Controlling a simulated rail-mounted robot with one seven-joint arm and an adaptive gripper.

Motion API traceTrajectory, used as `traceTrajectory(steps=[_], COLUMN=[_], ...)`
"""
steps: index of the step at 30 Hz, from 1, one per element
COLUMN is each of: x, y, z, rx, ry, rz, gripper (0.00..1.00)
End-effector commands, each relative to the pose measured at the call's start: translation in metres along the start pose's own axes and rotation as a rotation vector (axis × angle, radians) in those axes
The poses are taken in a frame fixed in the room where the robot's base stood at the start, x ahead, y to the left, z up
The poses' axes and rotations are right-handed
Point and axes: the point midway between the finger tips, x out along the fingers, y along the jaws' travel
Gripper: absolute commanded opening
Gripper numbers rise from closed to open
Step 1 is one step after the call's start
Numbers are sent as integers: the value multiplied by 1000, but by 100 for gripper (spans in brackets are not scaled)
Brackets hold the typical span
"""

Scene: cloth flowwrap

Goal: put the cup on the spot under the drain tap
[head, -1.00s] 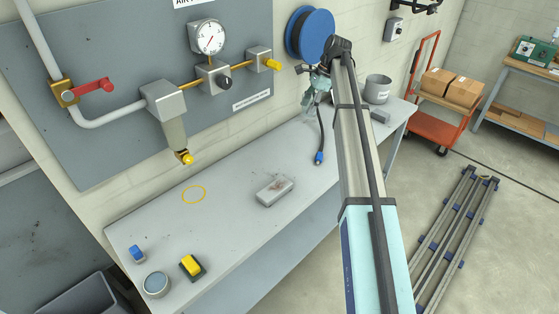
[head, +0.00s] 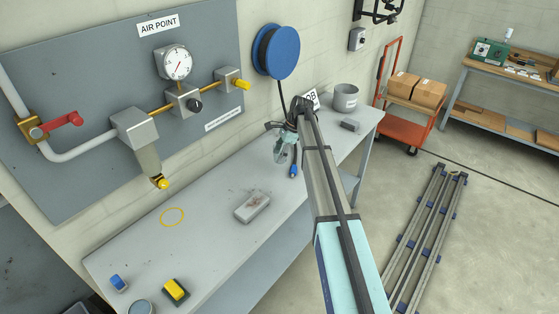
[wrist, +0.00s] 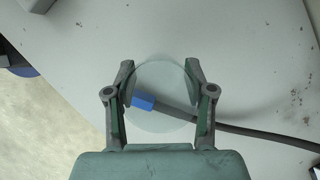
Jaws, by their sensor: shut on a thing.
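My gripper (head: 284,148) is shut on a clear, see-through cup (wrist: 160,75), with one finger on each side of it in the wrist view. In the head view the cup is small and hard to make out at the gripper, above the bench's right half. The spot is a yellow ring (head: 172,217) on the bench's left half, bare inside. The drain tap (head: 161,183), with a yellow end, hangs from the filter above the ring. My gripper is well to the right of both.
A grey block (head: 252,206) lies on the bench (head: 215,235) between ring and gripper. A hose with a blue end (head: 293,171) hangs near the gripper and shows beneath the cup. A blue item (head: 118,283) and a yellow-topped item (head: 175,290) sit at the front left.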

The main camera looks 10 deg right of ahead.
Motion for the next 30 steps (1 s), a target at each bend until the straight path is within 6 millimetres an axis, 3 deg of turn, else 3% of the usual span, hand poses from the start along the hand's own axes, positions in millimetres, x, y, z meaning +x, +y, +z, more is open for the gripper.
traceTrajectory(steps=[5, 13, 25, 26, 27, 30], x=[8, 39, 44, 44, 44, 44], y=[0, 0, 0, 0, 0, 0], z=[-4, -16, -18, -18, -18, -18], rx=[0, 0, 0, 0, 0, 0], ry=[0, 0, 0, 0, 0, 0], rz=[1, 1, 0, 0, 0, 0], gripper=[25, 25, 25, 61, 75, 79])
